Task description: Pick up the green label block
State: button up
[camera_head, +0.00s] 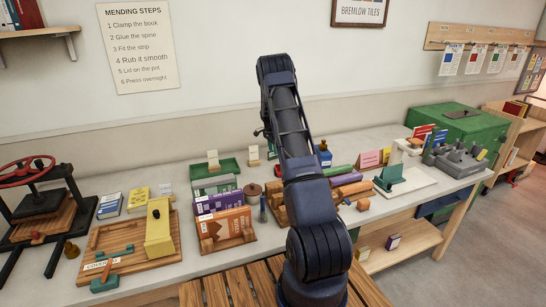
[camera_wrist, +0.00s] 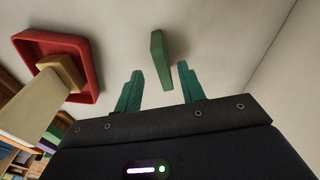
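The green label block (camera_wrist: 158,58) is a narrow upright green slab in the wrist view, standing on the pale surface. It lies just beyond my gripper (camera_wrist: 160,70), lined up with the gap between the two teal fingers. The fingers are spread apart and I see nothing held between them. Whether the block's near end reaches between the fingertips I cannot tell. In the head view my raised arm covers the middle of the bench, and I cannot make out the block or the fingers there.
A red tray (camera_wrist: 88,50) is close on the left in the wrist view, with a cream, wood-ended object (camera_wrist: 45,100) overlapping it. A pale wall edge (camera_wrist: 272,60) runs on the right. In the head view, book racks (camera_head: 226,226) and a green tray (camera_head: 215,170) stand left of my arm.

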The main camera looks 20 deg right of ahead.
aim_at(273, 159)
jog(key=f, duration=0.4)
jog(key=shift+w+d+f, duration=0.1)
jog(key=shift+w+d, duration=0.15)
jog(key=shift+w, duration=0.05)
grip_shut()
